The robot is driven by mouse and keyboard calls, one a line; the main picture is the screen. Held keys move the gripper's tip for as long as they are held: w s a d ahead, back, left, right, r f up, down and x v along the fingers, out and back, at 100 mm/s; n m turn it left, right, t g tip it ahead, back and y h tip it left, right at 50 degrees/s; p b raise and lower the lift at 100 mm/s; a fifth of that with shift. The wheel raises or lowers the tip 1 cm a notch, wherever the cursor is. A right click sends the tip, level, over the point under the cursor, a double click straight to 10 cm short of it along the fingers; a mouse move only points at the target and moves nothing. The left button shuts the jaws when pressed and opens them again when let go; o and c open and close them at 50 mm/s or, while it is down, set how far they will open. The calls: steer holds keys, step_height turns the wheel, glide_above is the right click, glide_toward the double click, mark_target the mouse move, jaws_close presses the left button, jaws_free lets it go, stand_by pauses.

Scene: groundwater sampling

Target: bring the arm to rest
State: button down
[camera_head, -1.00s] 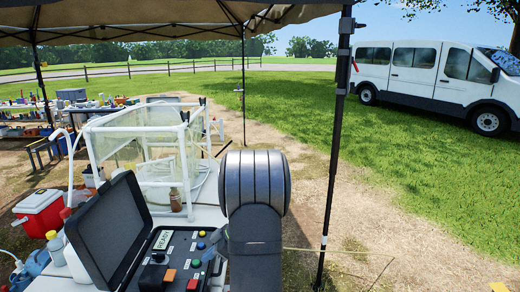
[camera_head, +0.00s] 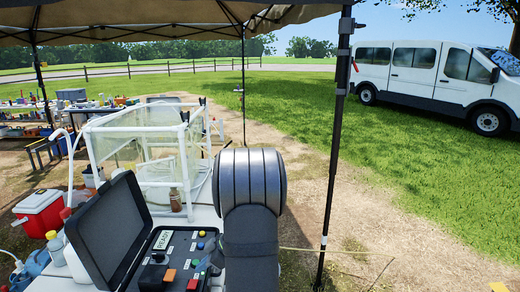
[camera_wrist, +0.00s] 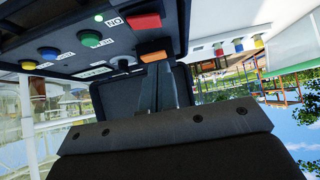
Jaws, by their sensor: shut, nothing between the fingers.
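My arm (camera_head: 251,205) rises in front of the bench in the head view, and its grey rounded link stands just right of the control case. My gripper (camera_wrist: 157,68) shows in the wrist view with its two fingers together and nothing between them. The fingertips appear close to an orange button (camera_wrist: 154,56) on the black control panel (camera_head: 183,240); I cannot tell whether they touch it. The panel has a lit display (camera_head: 163,240) and red, green, blue and yellow buttons. In the head view the fingers are mostly hidden by my arm.
The case's open lid (camera_head: 108,228) stands up left of the panel. Behind it is a white-framed clear enclosure (camera_head: 150,150) with a brown bottle (camera_head: 175,200). A red cooler (camera_head: 38,213) is at left. A canopy pole (camera_head: 334,130) stands at right, with open grass beyond.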

steer(key=v, duration=0.6)
steer(key=shift+a+r+h, duration=1.4)
steer(key=shift+a+h, duration=1.4)
steer(key=x, duration=0.5)
steer(key=w+x, duration=0.1)
steer(key=x, duration=0.2)
steer(key=shift+w, duration=0.1)
